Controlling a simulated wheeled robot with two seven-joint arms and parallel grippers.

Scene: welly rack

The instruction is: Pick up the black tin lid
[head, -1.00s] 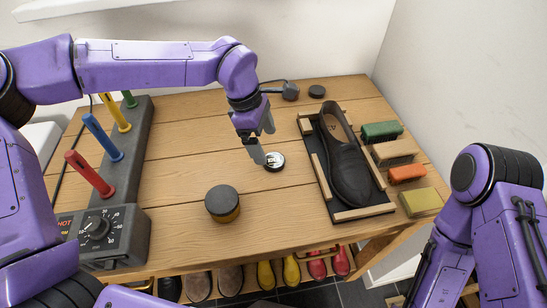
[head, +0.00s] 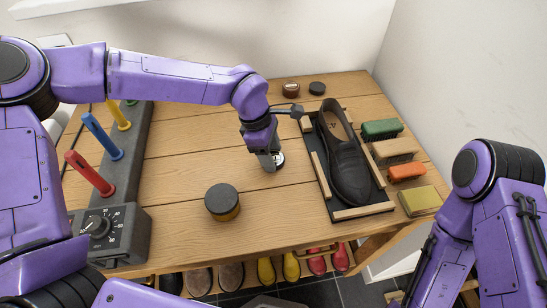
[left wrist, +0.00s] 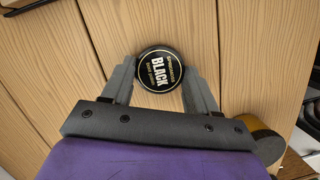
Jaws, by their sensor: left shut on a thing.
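The black tin lid (left wrist: 161,72) is a round black disc with "BLACK" in pale letters on its top. It also shows in the head view (head: 280,160), partly hidden by my left gripper (head: 269,163). In the left wrist view my left gripper (left wrist: 161,80) has one finger on each side of the lid, shut on its rim. The lid looks to be at the tabletop; I cannot tell whether it is lifted. My right arm is at the right edge of the head view, with its gripper out of sight.
An amber tin with a dark top (head: 222,202) stands nearer. A black shoe (head: 347,165) lies on a framed board to the right, beside several brushes. A brown tin (head: 291,89) and a dark disc (head: 317,88) are at the back. A peg rack (head: 120,175) stands left.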

